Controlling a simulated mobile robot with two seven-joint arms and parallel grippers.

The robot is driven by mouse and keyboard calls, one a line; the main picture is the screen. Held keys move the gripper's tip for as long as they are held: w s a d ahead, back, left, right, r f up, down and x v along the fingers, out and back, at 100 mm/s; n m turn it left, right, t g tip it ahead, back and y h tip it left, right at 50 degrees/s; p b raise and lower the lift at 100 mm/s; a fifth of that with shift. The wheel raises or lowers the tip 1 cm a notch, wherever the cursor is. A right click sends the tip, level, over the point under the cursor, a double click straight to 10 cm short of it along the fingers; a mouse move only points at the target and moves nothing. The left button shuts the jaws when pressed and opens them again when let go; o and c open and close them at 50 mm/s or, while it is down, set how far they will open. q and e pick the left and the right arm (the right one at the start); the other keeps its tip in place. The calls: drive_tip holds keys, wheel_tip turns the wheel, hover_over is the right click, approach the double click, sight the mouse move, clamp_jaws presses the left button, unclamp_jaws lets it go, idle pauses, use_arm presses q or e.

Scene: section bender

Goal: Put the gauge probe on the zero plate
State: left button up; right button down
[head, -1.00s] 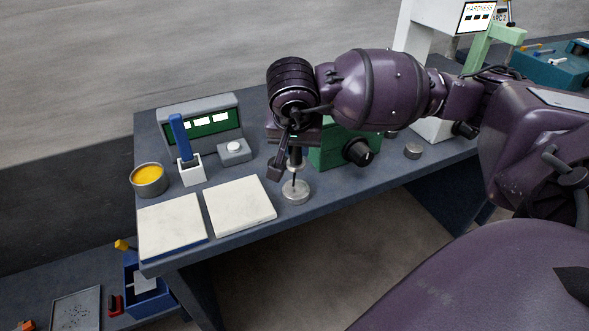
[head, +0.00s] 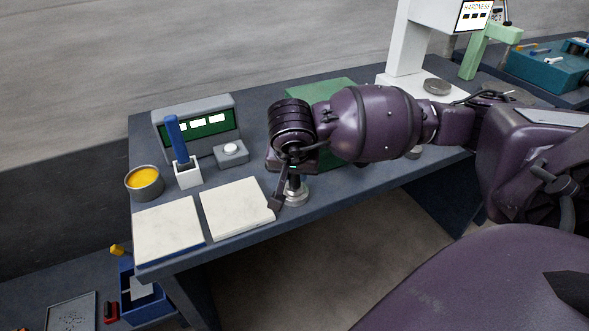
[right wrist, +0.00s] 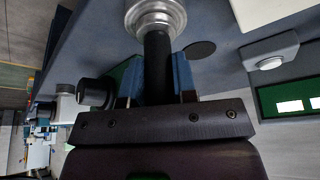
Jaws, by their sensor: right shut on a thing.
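The gauge probe, as I take it, has a black stem and a stepped round metal foot (head: 294,195). It stands upright on the bench beside the right-hand white pad, and its lower end shows in the right wrist view (right wrist: 155,18). My right gripper (right wrist: 157,82) is directly above the foot, its blue-sided jaws shut on the black stem. The hand hides the upper stem in the head view. A flat dark disc (right wrist: 201,50) lies beside the foot in the right wrist view; it may be the zero plate, but I cannot be sure. My left gripper is out of view.
A display unit (head: 195,128) and a button box (head: 231,153) stand behind. A blue-handled tool (head: 176,140) stands in a white holder, beside a yellow-filled pot (head: 144,184). Two white pads (head: 168,232) (head: 235,208) lie in front. A green block (head: 318,90) is behind my arm.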

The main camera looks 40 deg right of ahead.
drive_tip(key=c, duration=0.9)
unclamp_jaws()
drive_tip(key=shift+f, duration=0.15)
